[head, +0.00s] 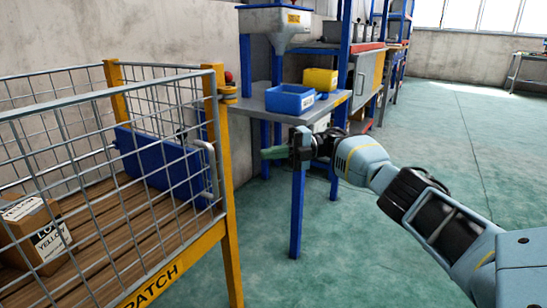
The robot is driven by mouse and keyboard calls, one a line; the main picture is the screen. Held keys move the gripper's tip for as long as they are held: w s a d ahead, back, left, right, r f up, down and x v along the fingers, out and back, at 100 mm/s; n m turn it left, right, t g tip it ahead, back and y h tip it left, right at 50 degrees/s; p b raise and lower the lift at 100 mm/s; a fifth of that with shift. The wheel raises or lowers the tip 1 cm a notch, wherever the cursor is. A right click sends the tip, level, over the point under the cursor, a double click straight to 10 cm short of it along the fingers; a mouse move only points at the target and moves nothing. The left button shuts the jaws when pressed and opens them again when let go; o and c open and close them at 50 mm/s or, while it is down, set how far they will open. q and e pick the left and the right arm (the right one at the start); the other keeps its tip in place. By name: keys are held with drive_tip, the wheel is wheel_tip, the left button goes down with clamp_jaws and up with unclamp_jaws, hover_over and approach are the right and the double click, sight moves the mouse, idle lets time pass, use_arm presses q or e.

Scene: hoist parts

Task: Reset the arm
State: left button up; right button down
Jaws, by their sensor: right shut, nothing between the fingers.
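My right arm reaches in from the lower right of the head view. My right gripper (273,153) points left, in front of the grey workbench, near its blue front leg. Its fingers are shut and hold nothing. It is to the right of the yellow-framed mesh cart and apart from it in the picture. My left arm and left gripper are not in view.
The mesh cart (228,255) on the left holds a cardboard box (30,235) and a blue bin (160,165). The workbench (335,97) bears a blue tray (290,99) and a yellow bin (320,79). A hopper (275,22) stands behind. Green floor (460,130) is open at right.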

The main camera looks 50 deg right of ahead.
drive_tip(key=shift+s+d+b, duration=0.15)
drive_tip(key=shift+d+b, duration=0.15)
drive_tip(key=shift+d, duration=0.3)
drive_tip(key=shift+r, duration=0.1)
